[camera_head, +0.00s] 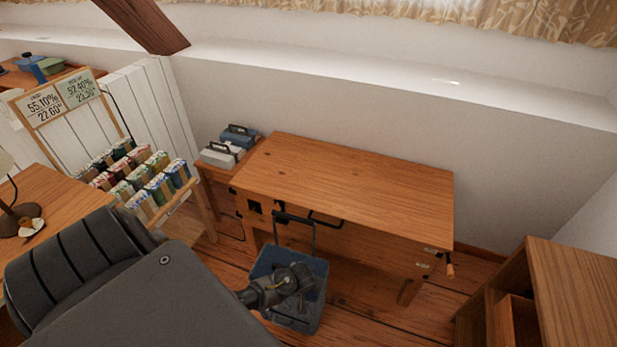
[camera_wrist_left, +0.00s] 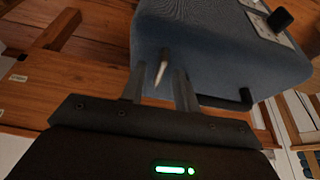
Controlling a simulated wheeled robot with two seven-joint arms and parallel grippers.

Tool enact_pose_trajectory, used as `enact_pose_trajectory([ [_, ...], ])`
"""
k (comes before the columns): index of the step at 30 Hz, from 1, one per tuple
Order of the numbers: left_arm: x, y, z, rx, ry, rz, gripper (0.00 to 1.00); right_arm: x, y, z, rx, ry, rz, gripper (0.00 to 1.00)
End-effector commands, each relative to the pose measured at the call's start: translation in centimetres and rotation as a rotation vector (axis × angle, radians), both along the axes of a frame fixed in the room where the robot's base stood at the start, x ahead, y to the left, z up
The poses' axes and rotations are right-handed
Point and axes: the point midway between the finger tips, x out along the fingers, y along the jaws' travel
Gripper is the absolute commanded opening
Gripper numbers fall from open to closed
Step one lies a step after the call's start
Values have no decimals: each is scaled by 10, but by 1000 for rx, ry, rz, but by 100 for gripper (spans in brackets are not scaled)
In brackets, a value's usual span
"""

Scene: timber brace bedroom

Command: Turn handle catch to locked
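A blue case (camera_head: 318,302) stands on the floor in front of the workbench. A dark upright handle frame (camera_head: 314,238) shows just behind it. My left gripper (camera_head: 296,282) is over the case and hides part of it. In the left wrist view, the blue case (camera_wrist_left: 210,50) fills the upper middle. A small pale lever or pin (camera_wrist_left: 162,66) shows between the two fingers of the left gripper (camera_wrist_left: 161,88), with gaps on both sides. The fingers are apart. A grey plate with a black knob (camera_wrist_left: 280,19) is on the case; I cannot tell which part is the catch. My right gripper is not in view.
The wooden workbench (camera_head: 350,180) stands behind the case, its top clear. Grey and blue boxes (camera_head: 222,153) sit left of the bench. Floor is open right of the case.

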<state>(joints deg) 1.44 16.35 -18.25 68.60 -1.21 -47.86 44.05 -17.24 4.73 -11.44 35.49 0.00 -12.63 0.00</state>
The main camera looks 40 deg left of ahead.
Motion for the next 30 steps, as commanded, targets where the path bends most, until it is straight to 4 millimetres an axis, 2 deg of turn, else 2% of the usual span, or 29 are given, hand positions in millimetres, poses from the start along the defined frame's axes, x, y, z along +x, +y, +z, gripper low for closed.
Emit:
enact_pose_trajectory([
  [3, 0, 0, 0, 0, 0, 0, 30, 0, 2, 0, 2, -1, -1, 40],
  [10, 0, 0, 0, 0, 0, 0, 0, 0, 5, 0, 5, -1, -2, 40],
  [22, 0, 1, 1, 1, 1, -37, 0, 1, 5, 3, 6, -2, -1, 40],
  [30, -1, 2, 2, 0, 1, -202, 0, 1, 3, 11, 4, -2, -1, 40],
])
